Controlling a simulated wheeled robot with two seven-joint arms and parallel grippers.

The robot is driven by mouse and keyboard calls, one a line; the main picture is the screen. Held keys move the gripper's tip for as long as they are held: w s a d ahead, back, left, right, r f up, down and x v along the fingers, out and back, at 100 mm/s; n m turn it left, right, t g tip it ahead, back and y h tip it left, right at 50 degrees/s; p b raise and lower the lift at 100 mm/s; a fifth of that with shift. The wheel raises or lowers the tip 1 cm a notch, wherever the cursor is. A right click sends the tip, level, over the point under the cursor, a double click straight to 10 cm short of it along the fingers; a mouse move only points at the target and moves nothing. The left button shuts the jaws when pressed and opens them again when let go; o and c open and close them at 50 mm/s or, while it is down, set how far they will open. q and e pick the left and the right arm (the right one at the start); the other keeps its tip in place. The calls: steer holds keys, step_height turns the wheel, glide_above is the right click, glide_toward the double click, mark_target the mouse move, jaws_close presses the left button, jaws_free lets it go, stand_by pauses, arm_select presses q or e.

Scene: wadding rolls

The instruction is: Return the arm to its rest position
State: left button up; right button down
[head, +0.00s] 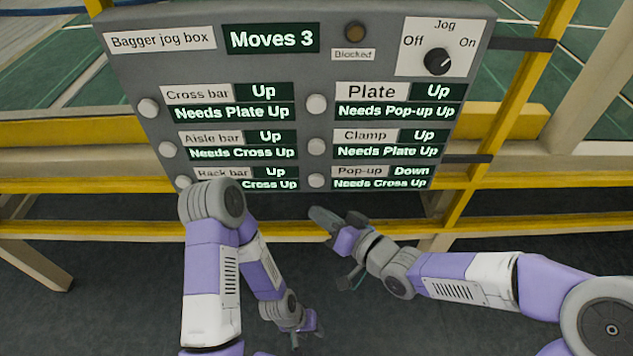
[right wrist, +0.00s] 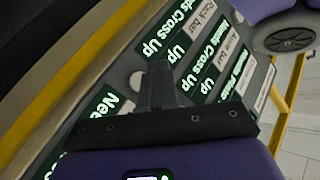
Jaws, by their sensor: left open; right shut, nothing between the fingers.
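The grey bagger jog box (head: 330,70) fills the upper middle of the head view. Its display reads "Moves 3"; Pop-up reads Down, and the other items read Up. My right gripper (head: 320,214) is shut and empty, just below the box's lower edge under the Pop-up button (head: 316,180). In the right wrist view its closed fingers (right wrist: 157,80) point at the panel face; I cannot tell the gap. My left gripper (head: 307,338) hangs low over the floor, open and empty, well below the box. My left arm's elbow partly covers the Rack bar row.
The jog knob (head: 438,61) points toward On. The Blocked lamp (head: 355,32) looks dark. A yellow rail (head: 560,223) runs behind and below the box, and a yellow post (head: 500,120) stands at its right. The dark floor (head: 100,310) below is clear.

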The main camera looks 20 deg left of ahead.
stand_by(0.4)
steer(key=w+d+f+m+g+h+p, duration=0.1)
steer(key=d+f+m+h, duration=0.2)
steer(key=f, duration=0.6)
steer(key=d+f+m+h, duration=0.1)
steer(key=d+f+h, duration=0.2)
steer(key=d+f, duration=0.45)
steer(key=s+d+f+m+g+h, duration=0.1)
steer(key=s+d+f+g+h, duration=0.1)
steer(key=s+f, duration=0.5)
steer(key=s+d+f+m+g+h+p, duration=0.1)
steer(key=s+d+f+m+g+h, duration=0.1)
steer(key=s+d+f+g, duration=0.2)
steer(key=s+d+f, duration=0.3)
steer(key=s+f, duration=0.1)
steer(key=f, duration=0.3)
steer(key=shift+d+g+p, duration=0.3)
steer(key=c, duration=1.8)
jaws_free()
steer(key=shift+w, duration=0.1)
steer(key=shift+c, duration=0.2)
